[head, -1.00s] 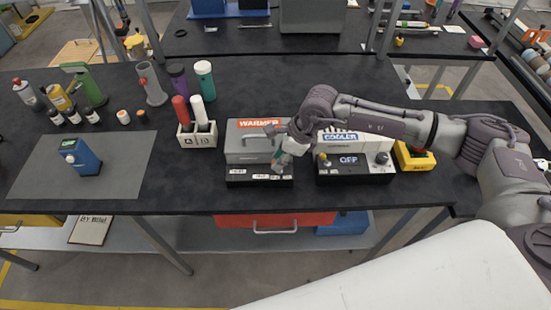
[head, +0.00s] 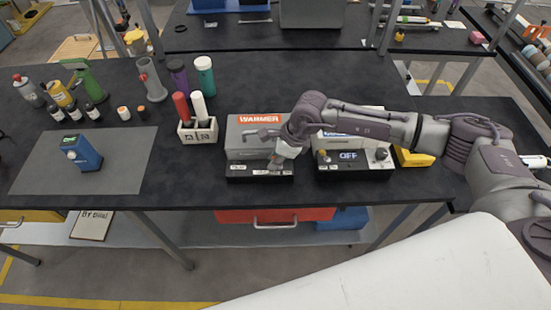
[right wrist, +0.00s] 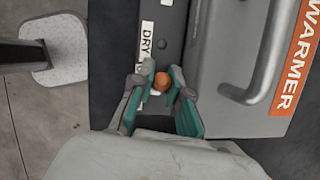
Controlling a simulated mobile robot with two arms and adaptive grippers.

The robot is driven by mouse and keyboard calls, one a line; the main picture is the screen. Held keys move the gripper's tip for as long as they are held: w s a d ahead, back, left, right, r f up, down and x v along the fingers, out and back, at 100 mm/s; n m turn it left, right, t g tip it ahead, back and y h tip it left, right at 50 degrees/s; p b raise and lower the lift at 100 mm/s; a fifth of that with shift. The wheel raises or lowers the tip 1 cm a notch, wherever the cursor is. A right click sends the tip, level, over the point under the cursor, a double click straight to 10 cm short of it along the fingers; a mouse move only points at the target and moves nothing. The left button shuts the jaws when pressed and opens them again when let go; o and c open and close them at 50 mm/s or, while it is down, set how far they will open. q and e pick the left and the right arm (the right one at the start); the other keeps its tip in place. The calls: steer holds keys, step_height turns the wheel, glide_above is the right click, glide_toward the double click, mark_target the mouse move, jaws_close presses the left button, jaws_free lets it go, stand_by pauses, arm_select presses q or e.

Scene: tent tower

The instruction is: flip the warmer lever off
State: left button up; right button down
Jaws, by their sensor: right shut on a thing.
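The warmer (head: 254,133) is a grey box with an orange WARMER sign and a black front panel with white labels. It stands on the dark table, left of the cooler. My right gripper (head: 277,162) reaches down to the right end of that panel. In the right wrist view, its teal-padded fingers (right wrist: 162,76) are shut around an orange lever knob (right wrist: 161,82) beside a DRY label (right wrist: 147,36). The lever's shaft is hidden, and I cannot tell its tilt. My left gripper is not in view.
The cooler (head: 355,169), with a display reading OFF, stands close on the right, partly behind my right arm. A grey handle (right wrist: 265,60) projects from the warmer. A white holder (head: 198,135) with a red and a white stick stands to the left. A blue device (head: 84,155) sits on a grey mat.

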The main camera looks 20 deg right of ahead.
steer(key=shift+w+a+f+h+b, duration=0.1)
steer(key=shift+a+f+h+b, duration=0.15)
steer(key=shift+h+b, duration=0.35)
steer(key=shift+r+h, duration=0.15)
steer(key=shift+h, duration=0.15)
steer(key=c, duration=1.4)
jaws_free()
steer(key=v, duration=1.2)
steer(key=shift+w+r, duration=0.1)
steer(key=shift+w, duration=0.1)
